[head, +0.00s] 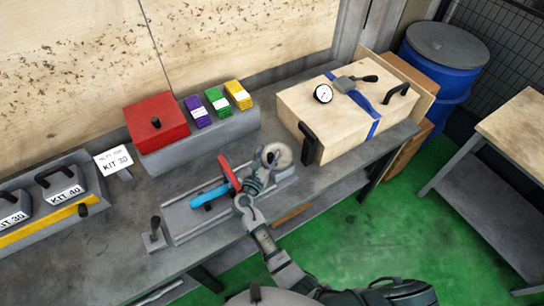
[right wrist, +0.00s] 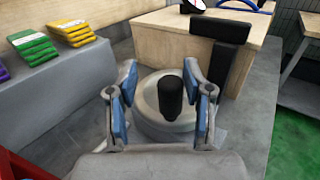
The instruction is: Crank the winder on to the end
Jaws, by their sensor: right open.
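The winder is a pale grey round wheel (head: 282,153) at the right end of a small grinder on the bench. Its black upright crank knob (right wrist: 170,96) stands on the wheel (right wrist: 150,118) in the right wrist view. My right gripper (head: 266,168) is at the wheel. In the right wrist view my right gripper (right wrist: 165,92) is open, with one blue-padded finger on each side of the knob and gaps showing. My left gripper is out of view.
A wooden box (head: 300,105) with a black handle, dial and blue strap stands just right of the wheel. Behind are a red box (head: 157,122) and coloured blocks on a grey ledge (head: 205,140).

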